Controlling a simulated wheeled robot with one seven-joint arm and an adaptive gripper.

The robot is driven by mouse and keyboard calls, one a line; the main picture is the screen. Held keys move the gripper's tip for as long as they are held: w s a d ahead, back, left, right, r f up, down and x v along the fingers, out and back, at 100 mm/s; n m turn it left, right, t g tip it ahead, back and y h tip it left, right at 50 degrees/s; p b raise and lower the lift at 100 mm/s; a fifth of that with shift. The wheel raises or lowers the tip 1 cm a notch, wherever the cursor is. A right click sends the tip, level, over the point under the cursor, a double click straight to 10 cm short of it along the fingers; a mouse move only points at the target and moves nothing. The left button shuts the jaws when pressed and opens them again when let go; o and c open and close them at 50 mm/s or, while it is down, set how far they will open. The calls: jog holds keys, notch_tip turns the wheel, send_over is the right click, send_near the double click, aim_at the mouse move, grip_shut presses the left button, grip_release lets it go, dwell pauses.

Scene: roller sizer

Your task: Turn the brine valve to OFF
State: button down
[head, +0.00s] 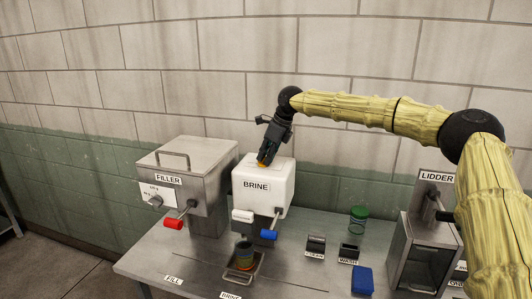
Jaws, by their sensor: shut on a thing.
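The brine unit is a white box (263,187) labelled BRINE, standing on the metal bench. A lever with a blue handle (268,235) sticks out from its lower right front; I take this to be the brine valve, and its setting cannot be read. A white block (242,216) sits at its lower left front. My gripper (265,160) points down at the top of the white box, apart from the blue handle. It is shut on a small orange-yellow piece (263,165) at its tips. The gripper hides most of that piece, so I cannot tell whether it joins the box.
The FILLER (190,180) with a red-handled lever (173,223) stands left. A jar (244,255) sits on a tray below the brine unit. A green-lidded jar (359,219), a blue block (362,280) and the LIDDER (418,250) are right. A wall stands behind.

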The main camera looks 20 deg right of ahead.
jog(key=shift+d+n, duration=0.1)
jog(key=shift+n, duration=0.2)
jog(key=c, duration=1.5)
grip_release()
jog(key=shift+d, duration=0.1)
jog(key=shift+r, duration=0.25)
jog(key=v, duration=1.1)
jog(key=shift+d+r, duration=0.2)
jog(key=shift+d, duration=0.05)
jog(key=shift+f, duration=0.1)
